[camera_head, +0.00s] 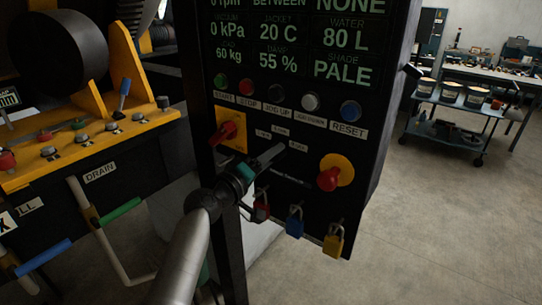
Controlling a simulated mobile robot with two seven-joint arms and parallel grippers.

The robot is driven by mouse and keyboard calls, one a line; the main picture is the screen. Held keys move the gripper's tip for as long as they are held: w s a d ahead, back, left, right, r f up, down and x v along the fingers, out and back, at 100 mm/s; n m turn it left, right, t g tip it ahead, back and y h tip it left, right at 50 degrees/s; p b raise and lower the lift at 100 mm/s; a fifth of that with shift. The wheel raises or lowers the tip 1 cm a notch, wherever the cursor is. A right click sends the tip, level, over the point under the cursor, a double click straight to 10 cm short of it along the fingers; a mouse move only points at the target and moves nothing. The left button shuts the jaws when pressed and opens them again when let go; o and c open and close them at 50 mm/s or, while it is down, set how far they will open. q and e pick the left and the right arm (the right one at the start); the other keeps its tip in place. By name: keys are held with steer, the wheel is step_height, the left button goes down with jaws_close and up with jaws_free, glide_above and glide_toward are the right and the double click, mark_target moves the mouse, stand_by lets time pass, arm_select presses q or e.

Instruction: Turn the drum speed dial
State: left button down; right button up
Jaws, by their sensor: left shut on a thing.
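The black control panel (352,110) fills the middle of the view. My left gripper (270,156) is at the panel's face, between two red switches on yellow plates, and is shut. It is closed on what looks like the drum speed dial, which the fingers and wrist hide almost entirely. Small white scale labels (281,130) fan out just above the fingers. The dial's setting cannot be read. The screen (290,40) at the top shows a row ending in "rpm", partly cut off. My right gripper is not in view.
A red switch (225,133) is left of the gripper and another red switch (328,178) is right. Coloured push buttons (281,93) run above. A red, a blue padlock (295,222) and a yellow padlock (334,241) hang below. The floor (430,230) at right is clear.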

arm_select(q)
steer(key=shift+f, duration=0.1)
stand_by(0.3)
steer(key=shift+c, duration=1.5)
jaws_free()
steer(key=shift+s, duration=0.1)
steer(key=v, duration=1.5)
steer(key=shift+b, duration=0.4)
steer(key=shift+a, duration=0.1)
